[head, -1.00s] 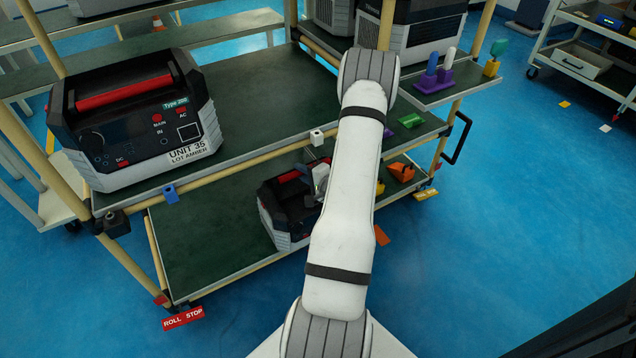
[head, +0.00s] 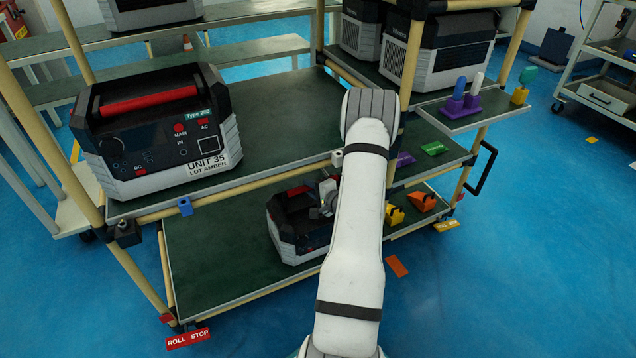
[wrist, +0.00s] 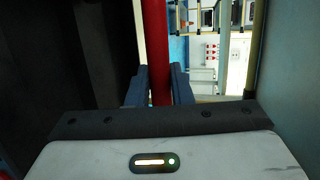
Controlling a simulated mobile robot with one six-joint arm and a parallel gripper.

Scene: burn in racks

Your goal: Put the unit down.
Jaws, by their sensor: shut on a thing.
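A small black-and-grey unit (head: 287,238) with a red handle is at the lower green shelf (head: 215,262) of the rack, in the head view. My gripper (head: 328,196) reaches in at its right side, partly hidden by my arm. In the wrist view the red handle (wrist: 158,50) stands between my two dark fingers (wrist: 158,88), which are shut on it. The unit looks upright and its base is very close to the shelf. I cannot tell whether it touches.
A larger unit marked UNIT 35 (head: 155,130) stands on the upper shelf (head: 270,125). Yellow (head: 394,214) and orange (head: 423,202) pieces sit right of my arm. A rack post (head: 390,150) stands close behind the arm. The lower shelf's left part is bare.

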